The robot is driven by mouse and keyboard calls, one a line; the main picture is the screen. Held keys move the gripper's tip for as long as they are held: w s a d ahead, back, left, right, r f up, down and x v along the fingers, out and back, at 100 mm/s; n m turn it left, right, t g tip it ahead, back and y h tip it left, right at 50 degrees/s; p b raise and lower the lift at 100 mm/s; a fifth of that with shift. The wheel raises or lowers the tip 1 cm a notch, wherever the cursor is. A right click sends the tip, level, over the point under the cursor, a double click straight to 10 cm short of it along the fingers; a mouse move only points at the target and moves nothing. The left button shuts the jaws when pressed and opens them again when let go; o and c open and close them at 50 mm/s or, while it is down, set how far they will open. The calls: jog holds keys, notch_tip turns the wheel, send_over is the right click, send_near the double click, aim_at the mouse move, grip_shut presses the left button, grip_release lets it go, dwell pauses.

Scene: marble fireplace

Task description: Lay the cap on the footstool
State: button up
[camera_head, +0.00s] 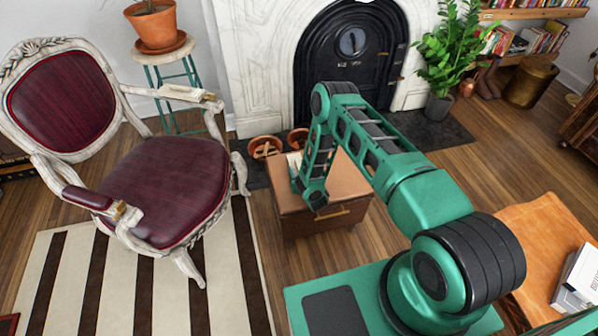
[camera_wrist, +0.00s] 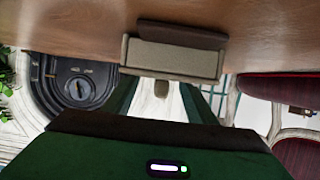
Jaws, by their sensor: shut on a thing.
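The cap is a small beige piece with a brown edge (camera_wrist: 172,57), seen at the top middle of the wrist view. My gripper (camera_wrist: 163,86) is shut on it, with the green fingers reaching up to it. In the head view my gripper is mostly hidden by my arm, over the left part of a low brown box-like piece (camera_head: 345,184) with a front handle, which I take to be the footstool. Its brown top also fills the upper wrist view (camera_wrist: 60,22), close to the cap. I cannot tell whether they touch.
A red-upholstered armchair (camera_head: 165,185) stands left on a striped rug (camera_head: 142,290). Terracotta bowls (camera_head: 264,147) sit behind the brown piece, before the black fireplace door (camera_head: 350,50). An orange-brown surface (camera_head: 535,235) with books (camera_head: 580,275) is at right.

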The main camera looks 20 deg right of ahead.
jog(key=o, duration=1.1)
jog(key=shift+f, duration=0.1)
jog(key=shift+c, duration=0.2)
jog(key=v, duration=1.2)
